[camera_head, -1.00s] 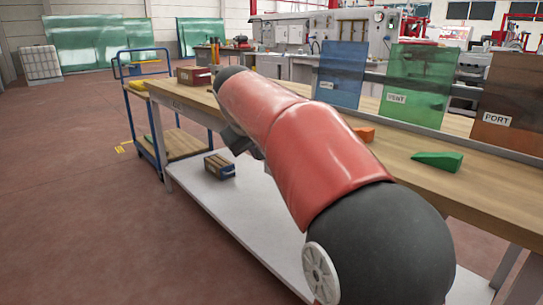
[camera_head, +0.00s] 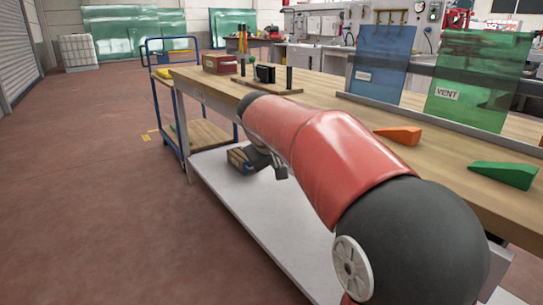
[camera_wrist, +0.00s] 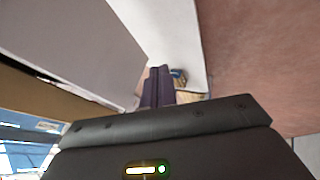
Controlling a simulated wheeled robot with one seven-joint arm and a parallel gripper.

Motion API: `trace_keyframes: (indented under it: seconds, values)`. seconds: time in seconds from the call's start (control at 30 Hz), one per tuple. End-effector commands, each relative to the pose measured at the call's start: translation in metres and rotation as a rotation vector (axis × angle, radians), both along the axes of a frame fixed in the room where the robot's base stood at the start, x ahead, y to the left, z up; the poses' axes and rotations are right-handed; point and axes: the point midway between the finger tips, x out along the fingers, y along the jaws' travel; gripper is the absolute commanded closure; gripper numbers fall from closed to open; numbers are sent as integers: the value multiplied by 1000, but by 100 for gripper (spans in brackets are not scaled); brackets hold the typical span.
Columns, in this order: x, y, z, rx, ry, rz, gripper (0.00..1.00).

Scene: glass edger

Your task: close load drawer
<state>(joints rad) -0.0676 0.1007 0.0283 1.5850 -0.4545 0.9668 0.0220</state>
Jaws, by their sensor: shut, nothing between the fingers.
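I cannot make out a load drawer for certain in either view. My gripper (camera_head: 281,172) is below the front edge of the workbench (camera_head: 225,93), partly hidden by my red arm. In the wrist view its two dark fingers (camera_wrist: 157,86) are together, with nothing seen between them. A small wooden box with dark parts (camera_head: 240,158) sits on the white lower shelf near the gripper; it also shows just past the fingers in the wrist view (camera_wrist: 180,76). A plain pale panel (camera_wrist: 65,40) fills the upper left there; I cannot tell whether it is a drawer.
A blue-framed cart (camera_head: 160,95) stands beyond the bench. On the benchtop are a red box (camera_head: 219,64), a black block on a board (camera_head: 265,73), orange (camera_head: 399,135) and green (camera_head: 503,175) wedges, and blue (camera_head: 380,62) and green (camera_head: 478,80) panes. Floor at left is clear.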

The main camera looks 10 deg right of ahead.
Motion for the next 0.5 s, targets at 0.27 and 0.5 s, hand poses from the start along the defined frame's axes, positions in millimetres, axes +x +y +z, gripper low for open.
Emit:
trace_keyframes:
  seconds: [0.27,0.5]
  values:
    - [9,-29,3,0,-4,-4,100]
    - [10,-31,3,-1,-4,-3,100]
